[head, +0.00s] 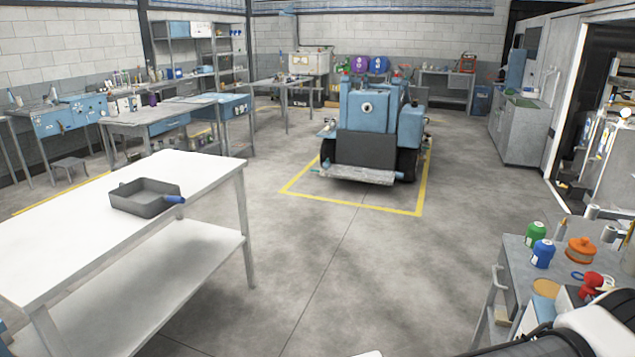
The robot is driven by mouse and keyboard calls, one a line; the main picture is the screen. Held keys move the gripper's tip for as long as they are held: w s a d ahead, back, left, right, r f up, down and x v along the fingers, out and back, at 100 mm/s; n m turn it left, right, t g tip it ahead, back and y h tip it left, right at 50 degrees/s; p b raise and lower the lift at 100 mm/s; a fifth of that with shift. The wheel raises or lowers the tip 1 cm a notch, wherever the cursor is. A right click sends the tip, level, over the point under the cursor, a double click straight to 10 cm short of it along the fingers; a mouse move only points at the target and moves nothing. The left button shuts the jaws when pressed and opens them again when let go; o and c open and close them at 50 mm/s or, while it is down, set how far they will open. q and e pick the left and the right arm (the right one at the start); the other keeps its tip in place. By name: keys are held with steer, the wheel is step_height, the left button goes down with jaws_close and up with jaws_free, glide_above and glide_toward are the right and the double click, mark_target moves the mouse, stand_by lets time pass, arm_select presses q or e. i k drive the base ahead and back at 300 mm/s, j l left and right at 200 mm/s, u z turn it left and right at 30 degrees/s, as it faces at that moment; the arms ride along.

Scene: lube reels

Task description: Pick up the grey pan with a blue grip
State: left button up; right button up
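The grey pan (146,198) stands on the white table (75,235) at the left of the head view. It is square with raised walls, and its blue grip (174,199) points right, close to the table's right edge. Nothing touches the pan. Neither of my grippers can be made out in the head view. A dark and white arm part, apparently mine, shows at the bottom right corner.
A grey cart (510,270) at the lower right carries a green bottle (535,234), a blue bottle (543,254) and an orange container (580,250). A blue vehicle (370,125) stands inside yellow floor lines. The floor between table and cart is clear.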

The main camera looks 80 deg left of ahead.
mark_target(146, 197)
steer(key=u, duration=3.7)
